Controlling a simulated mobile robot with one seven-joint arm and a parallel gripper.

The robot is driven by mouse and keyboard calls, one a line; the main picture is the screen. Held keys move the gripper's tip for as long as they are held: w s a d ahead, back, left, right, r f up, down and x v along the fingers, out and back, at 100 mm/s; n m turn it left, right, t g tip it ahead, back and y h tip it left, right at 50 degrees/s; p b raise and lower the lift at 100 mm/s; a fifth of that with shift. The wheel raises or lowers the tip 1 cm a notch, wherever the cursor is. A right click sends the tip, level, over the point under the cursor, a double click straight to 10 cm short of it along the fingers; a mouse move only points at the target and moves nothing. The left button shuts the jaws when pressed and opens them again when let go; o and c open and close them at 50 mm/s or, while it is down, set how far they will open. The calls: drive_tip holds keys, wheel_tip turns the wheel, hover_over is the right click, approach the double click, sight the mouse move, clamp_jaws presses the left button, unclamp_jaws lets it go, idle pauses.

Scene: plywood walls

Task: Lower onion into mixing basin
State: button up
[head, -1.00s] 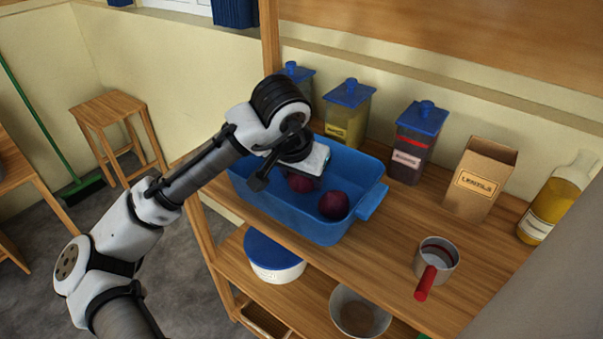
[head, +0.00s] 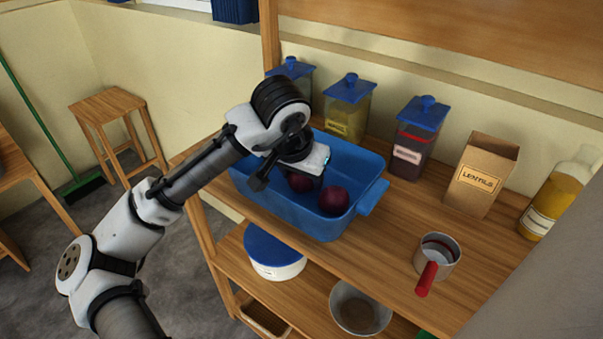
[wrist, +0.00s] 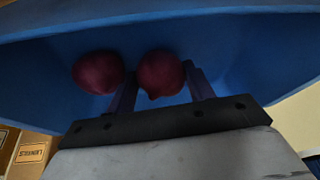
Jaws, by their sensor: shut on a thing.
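The blue mixing basin (head: 325,228) is a rectangular tub on the upper wooden shelf; its blue wall fills most of the wrist view (wrist: 250,50). My gripper (head: 304,179) points down inside the basin, shut on a dark red onion (head: 299,185). In the wrist view the held onion (wrist: 160,73) sits between the two fingers. A second dark red onion (head: 334,199) lies in the basin just right of the gripper in the head view. It shows left of the fingers in the wrist view (wrist: 98,72). Whether the held onion touches the floor is hidden.
Blue-lidded jars (head: 348,106) (head: 418,135) and a lentils box (head: 482,175) stand behind and right of the basin. A bottle (head: 555,200) is far right. A red-handled metal cup (head: 437,258) is near the front edge. A metal bowl (head: 360,308) is on the lower shelf.

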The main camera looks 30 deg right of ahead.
drive_tip(key=o, duration=1.1)
drive_tip(key=shift+r, duration=0.15)
